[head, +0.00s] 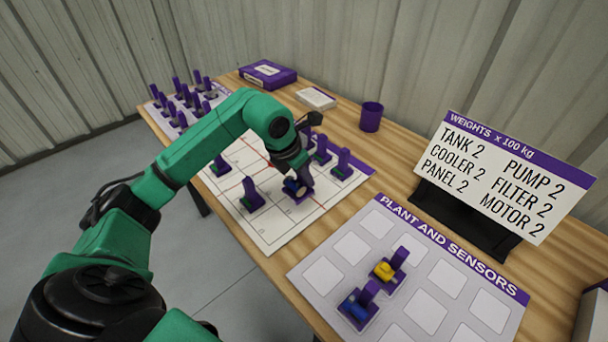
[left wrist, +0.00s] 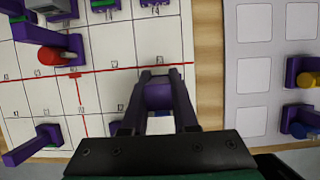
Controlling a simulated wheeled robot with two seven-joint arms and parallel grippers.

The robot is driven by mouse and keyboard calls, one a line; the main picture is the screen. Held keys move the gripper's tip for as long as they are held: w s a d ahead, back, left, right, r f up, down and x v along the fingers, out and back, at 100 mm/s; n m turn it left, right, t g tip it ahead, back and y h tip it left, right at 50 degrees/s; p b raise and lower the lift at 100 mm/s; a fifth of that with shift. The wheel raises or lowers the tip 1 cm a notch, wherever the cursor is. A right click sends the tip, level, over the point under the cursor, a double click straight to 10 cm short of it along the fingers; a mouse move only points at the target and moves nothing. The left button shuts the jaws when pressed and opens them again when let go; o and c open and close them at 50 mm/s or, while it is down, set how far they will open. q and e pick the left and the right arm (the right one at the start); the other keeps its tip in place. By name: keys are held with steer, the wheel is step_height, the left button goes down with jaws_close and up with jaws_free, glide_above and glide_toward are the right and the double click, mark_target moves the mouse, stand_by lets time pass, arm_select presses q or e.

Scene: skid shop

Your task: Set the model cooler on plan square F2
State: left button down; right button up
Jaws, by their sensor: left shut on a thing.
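My left gripper (head: 292,165) is shut on the upright handle of a purple model with a blue part and a pale round face, apparently the model cooler (head: 297,188). It is over the near right part of the white plan sheet (head: 272,233); I cannot tell if its base touches the sheet. In the left wrist view its purple handle (left wrist: 158,97) sits between the fingers, and its lower part is mostly hidden. The plan sheet (left wrist: 105,95) has red lines there; its square labels are too small to read surely, so I cannot pick out F2. My right gripper is not in view.
Other purple-handled models stand on the plan, one left of the held model (head: 252,197) and several behind it. A plant and sensors sheet (head: 322,272) holds a yellow and a blue model. A weights sign (head: 505,175), purple cup (head: 371,116) and purple box (head: 267,73) stand on the table.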

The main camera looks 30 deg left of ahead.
mark_target(304, 186)
arm_select(q)
steer(key=shift+f+b, duration=1.5)
steer(key=shift+f, duration=0.3)
steer(key=shift+f+b, duration=0.65)
steer(key=shift+f, duration=0.05)
steer(key=c, duration=0.6)
jaws_free()
steer(key=shift+r, duration=0.1)
steer(key=shift+r+p, duration=0.45)
steer(key=shift+r, duration=0.05)
